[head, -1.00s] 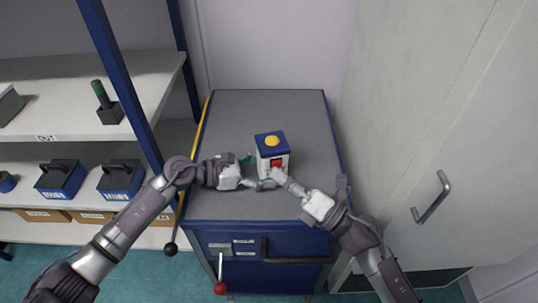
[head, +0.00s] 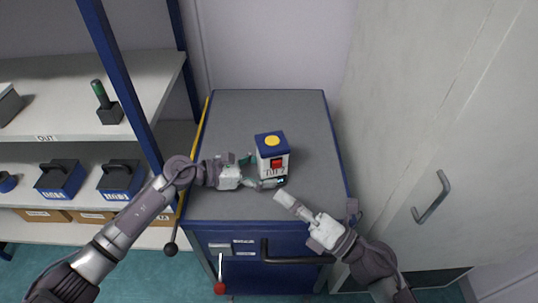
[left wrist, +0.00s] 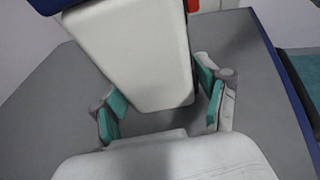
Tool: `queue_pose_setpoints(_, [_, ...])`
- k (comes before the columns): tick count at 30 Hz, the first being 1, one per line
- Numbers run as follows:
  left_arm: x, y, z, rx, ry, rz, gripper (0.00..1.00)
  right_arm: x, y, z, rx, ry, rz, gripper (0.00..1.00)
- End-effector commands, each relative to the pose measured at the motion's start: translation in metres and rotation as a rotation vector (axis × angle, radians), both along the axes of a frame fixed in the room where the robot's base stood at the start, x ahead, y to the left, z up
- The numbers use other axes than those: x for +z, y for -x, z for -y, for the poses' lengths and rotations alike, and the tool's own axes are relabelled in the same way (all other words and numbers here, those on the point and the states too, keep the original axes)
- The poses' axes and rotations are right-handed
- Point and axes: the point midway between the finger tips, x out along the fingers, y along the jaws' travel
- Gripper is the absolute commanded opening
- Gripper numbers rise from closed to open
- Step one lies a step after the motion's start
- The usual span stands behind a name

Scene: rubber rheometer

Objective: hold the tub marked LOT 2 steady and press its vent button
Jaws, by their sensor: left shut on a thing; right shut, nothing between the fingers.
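The tub (head: 266,165) is a white box with a blue lid, a yellow disc on top and a red button (head: 277,163) on its front. Small print under the button looks like LOT 2. It stands upright on the grey cabinet top. My left gripper (head: 266,183) is shut on the tub low down, from the left front. In the left wrist view the tub's white body (left wrist: 145,60) stands between the teal-padded fingers (left wrist: 162,108). My right gripper (head: 281,197) is shut and empty, in front of the tub and apart from it.
The blue cabinet's grey top (head: 235,115) is clear behind the tub. A shelf rack (head: 60,140) with blue-and-black items stands at left. A pale door with a handle (head: 430,197) is at right. Levers and a bar handle (head: 300,259) project from the cabinet front.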

Motion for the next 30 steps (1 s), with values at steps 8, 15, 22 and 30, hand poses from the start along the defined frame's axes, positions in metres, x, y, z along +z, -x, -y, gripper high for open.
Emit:
queue_pose_setpoints(8, [0.0,0.0,0.0,0.0,-0.001,0.0,1.0,0.0,0.0,0.0,0.0,0.0,0.0,0.0])
queue_pose_setpoints(15, [0.0,0.0,-0.001,0.001,0.0,0.0,1.0,0.0,0.0,0.0,0.0,0.0,0.0,0.0])
queue_pose_setpoints(22, [0.006,0.006,-0.023,0.004,-0.003,0.001,1.0,0.0,0.0,0.0,0.0,0.0,0.0,0.0])
queue_pose_setpoints(30, [0.022,0.023,-0.076,0.003,-0.004,-0.001,1.0,0.0,0.0,0.0,0.0,0.0,0.0,0.0])
